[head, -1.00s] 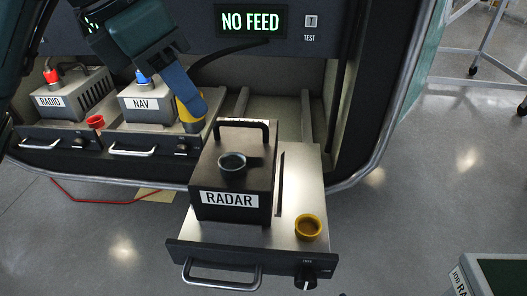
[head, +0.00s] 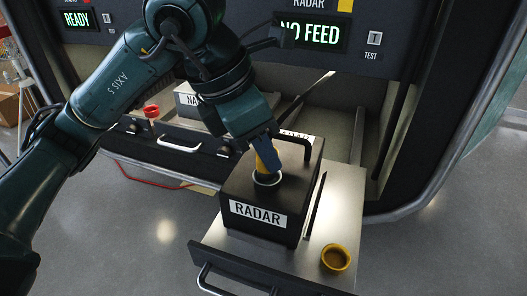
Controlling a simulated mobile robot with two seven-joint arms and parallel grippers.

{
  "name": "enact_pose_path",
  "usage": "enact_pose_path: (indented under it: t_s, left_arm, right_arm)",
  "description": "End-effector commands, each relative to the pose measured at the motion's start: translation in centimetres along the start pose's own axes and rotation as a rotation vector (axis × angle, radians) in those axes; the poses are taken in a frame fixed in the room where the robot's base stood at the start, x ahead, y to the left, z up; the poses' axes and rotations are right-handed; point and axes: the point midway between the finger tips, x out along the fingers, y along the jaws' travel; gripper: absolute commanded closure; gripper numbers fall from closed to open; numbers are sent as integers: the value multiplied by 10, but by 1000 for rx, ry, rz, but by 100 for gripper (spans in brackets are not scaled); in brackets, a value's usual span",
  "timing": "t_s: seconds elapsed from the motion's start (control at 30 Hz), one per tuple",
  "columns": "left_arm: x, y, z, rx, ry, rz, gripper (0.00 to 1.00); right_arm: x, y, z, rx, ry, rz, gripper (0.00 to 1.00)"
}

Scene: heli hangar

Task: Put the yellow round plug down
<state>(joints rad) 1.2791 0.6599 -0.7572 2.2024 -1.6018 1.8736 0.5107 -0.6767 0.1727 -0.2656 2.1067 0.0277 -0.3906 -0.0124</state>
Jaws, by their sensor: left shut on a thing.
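My left gripper (head: 262,150) comes in from the upper left, its blue fingers shut on the yellow round plug (head: 267,162). The plug points down at the round grey-rimmed socket (head: 268,180) on top of the black RADAR box (head: 261,214). Its lower end overlaps the socket ring in the picture; I cannot tell whether it is seated or just above. The fingers hide part of the plug. My right gripper is not in view.
The RADAR box sits on a pulled-out metal tray (head: 344,206), with a yellow round cap (head: 336,257) at its front right. The box's black handle (head: 296,150) stands close to my fingers. A NAV box (head: 187,97) and red cap (head: 151,111) are behind left. The display (head: 311,34) reads NO FEED.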

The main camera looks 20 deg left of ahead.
Motion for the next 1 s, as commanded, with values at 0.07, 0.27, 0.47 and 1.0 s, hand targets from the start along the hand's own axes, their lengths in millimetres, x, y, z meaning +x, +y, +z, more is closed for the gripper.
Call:
enact_pose_path:
  t_s: [0.07,0.27,0.47,1.0]
  left_arm:
    - [9,0,-4,0,2,-1,95]
    - [13,0,-6,2,-1,0,95]
    - [16,0,-7,1,-1,0,95]
    - [15,0,-6,1,0,0,51]
  right_arm:
    - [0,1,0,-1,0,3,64]
    - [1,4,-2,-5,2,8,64]
    - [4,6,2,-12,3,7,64]
    - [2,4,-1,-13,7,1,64]
